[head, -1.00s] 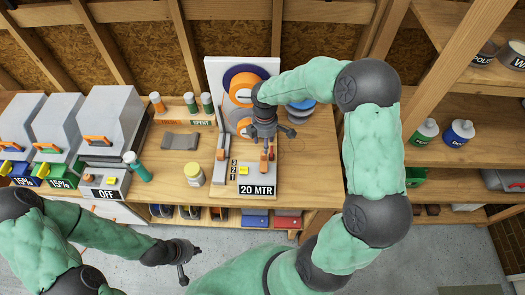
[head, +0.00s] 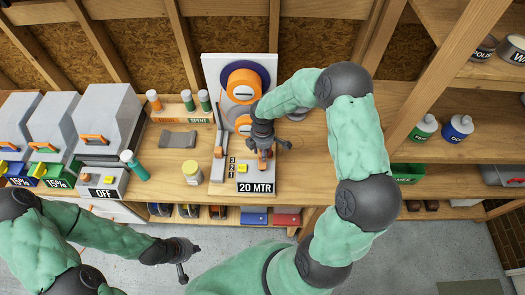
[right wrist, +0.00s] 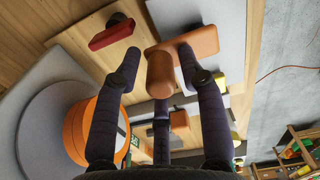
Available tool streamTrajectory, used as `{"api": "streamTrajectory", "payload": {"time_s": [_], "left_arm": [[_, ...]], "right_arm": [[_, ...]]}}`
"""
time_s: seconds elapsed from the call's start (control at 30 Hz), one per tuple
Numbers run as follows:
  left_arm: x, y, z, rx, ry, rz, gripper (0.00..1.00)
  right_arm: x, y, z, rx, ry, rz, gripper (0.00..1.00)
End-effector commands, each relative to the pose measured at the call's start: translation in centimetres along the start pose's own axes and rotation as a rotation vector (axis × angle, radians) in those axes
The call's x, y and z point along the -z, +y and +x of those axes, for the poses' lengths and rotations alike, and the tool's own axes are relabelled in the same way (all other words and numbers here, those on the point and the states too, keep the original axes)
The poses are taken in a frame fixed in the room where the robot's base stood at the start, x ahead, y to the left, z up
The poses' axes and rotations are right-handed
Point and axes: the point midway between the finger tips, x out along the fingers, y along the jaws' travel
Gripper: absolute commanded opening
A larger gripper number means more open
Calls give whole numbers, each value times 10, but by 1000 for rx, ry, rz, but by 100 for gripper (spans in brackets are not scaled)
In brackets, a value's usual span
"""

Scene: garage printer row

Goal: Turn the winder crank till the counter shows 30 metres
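The head view largely hides the crank behind this gripper. My left gripper (head: 190,262) is open and empty, in front of the bench.
A yellow-lidded jar (head: 192,170) stands left of the winder. A grey box marked OFF (head: 103,182) and grey-hooded machines (head: 105,118) fill the left side. A red-handled part (right wrist: 112,34) is near the fingers. Shelves with bottles (head: 424,128) stand at the right.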

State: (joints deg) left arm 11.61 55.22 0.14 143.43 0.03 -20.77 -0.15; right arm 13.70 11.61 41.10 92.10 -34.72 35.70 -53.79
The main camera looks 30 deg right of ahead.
Motion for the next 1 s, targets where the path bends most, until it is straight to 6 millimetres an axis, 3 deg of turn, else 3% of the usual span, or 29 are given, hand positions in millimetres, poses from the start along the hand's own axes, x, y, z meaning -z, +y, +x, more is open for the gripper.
{"api": "streamTrajectory", "payload": {"time_s": [0.03,0.1,0.57,1.0], "left_arm": [[0,0,0,0,0,0,0],[0,0,0,0,0,0,0],[0,-2,5,0,0,0,0],[1,-10,27,0,0,0,0]], "right_arm": [[0,0,0,0,0,0,18],[0,0,0,0,0,0,0],[-3,-1,1,0,0,62,0],[-18,-7,2,0,1,413,0]]}}
